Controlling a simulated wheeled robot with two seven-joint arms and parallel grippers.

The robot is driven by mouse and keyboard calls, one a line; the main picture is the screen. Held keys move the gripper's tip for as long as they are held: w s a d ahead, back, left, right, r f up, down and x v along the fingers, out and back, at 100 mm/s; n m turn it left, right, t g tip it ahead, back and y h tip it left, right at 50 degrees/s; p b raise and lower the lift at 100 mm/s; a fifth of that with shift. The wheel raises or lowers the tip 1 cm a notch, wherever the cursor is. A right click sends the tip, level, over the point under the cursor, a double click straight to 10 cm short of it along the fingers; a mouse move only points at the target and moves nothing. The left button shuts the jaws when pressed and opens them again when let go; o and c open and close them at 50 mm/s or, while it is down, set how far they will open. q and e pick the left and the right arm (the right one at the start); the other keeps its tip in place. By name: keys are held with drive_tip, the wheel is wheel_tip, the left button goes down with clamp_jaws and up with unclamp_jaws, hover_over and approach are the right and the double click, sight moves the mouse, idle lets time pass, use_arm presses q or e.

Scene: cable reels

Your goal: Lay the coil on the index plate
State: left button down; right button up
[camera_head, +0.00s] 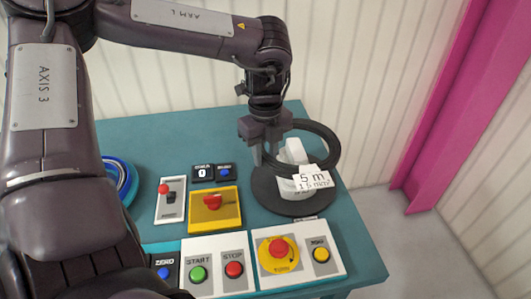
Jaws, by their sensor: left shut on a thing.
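A black ring-shaped coil (335,145) is in the head view at the right of the table, tilted. A white label reading "5 m" (313,180) is at its near side. My left gripper (260,158) is shut on the coil at its left side. Below is a dark round plate (263,192), which looks like the index plate, with a white hub or block (293,152) above it. The coil is over this plate; I cannot tell whether they touch. The gripper partly hides the coil's left edge. My right gripper is not in view.
The teal table (165,130) carries a red-knobbed lever (170,198), a yellow switch box (214,209), a small counter panel (203,173) and a START/STOP panel (216,268). A red emergency button (279,251) is at the front. Blue rings (122,178) lie at left. The back left is clear.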

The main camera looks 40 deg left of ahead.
use_arm(q)
drive_tip(key=shift+r+p, duration=1.5)
drive_tip(key=shift+r, duration=0.95)
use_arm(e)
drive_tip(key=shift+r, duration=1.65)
use_arm(q)
drive_tip(key=shift+w, duration=0.1)
wheel_tip(320, 180, up, 10)
drive_tip(key=p, duration=0.7)
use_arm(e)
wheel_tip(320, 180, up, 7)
use_arm(q)
drive_tip(key=shift+f, duration=0.1)
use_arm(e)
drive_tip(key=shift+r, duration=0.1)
